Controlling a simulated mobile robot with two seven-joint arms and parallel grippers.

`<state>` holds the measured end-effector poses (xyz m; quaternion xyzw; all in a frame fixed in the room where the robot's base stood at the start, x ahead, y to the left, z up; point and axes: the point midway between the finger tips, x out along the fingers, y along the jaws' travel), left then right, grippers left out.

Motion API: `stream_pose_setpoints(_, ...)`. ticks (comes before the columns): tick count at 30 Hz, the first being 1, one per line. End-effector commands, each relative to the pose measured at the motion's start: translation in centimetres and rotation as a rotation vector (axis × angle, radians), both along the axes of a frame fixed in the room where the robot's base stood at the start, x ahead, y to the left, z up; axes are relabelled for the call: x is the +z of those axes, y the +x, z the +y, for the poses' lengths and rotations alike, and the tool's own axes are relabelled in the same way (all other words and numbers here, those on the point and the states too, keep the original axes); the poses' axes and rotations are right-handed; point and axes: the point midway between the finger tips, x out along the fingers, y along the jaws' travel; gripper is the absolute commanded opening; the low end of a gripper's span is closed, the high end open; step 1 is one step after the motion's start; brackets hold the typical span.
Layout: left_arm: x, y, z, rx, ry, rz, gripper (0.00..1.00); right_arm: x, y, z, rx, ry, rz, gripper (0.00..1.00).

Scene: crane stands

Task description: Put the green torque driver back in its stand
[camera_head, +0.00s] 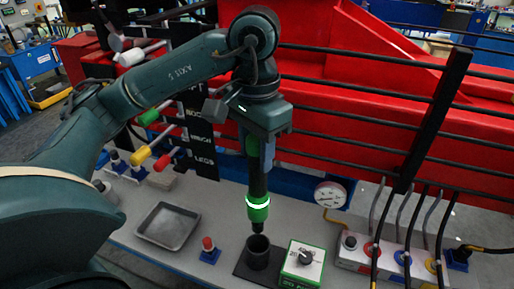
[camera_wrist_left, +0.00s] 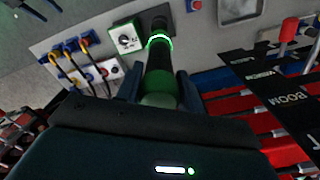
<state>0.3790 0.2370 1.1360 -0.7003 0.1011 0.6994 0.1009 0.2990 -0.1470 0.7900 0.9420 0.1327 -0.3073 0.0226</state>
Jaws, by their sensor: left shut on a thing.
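My left gripper (camera_head: 260,148) is shut on the green torque driver (camera_head: 258,205), which has a dark body, a green band and a lit ring. The driver hangs nearly upright, tip down. Its stand (camera_head: 257,252) is a dark round cup on a dark base plate, straight below the tip in the head view. The tip shows just above the cup's rim; a small gap seems to remain. In the left wrist view the driver (camera_wrist_left: 160,68) runs from between the fingers toward the stand (camera_wrist_left: 156,18), partly covering it. My right gripper is not in view.
A green-edged box with a black knob (camera_head: 303,262) stands close right of the stand. A red-topped button (camera_head: 208,248) and a metal tray (camera_head: 168,226) are to the left. A control box with cables (camera_head: 390,258) and a round gauge (camera_head: 330,194) are to the right.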

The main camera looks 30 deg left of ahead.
Motion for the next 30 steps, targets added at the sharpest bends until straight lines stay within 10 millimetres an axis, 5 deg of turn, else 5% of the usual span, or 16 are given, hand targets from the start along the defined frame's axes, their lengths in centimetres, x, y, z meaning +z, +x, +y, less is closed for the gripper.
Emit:
stream_pose_setpoints(15,-4.4,0.0,0.0,-0.001,-0.002,-0.004,0.0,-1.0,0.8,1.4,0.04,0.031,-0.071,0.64)
stream_pose_setpoints(30,-5.4,0.0,0.0,-0.001,-0.002,-0.004,0.0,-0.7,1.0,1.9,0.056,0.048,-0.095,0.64)
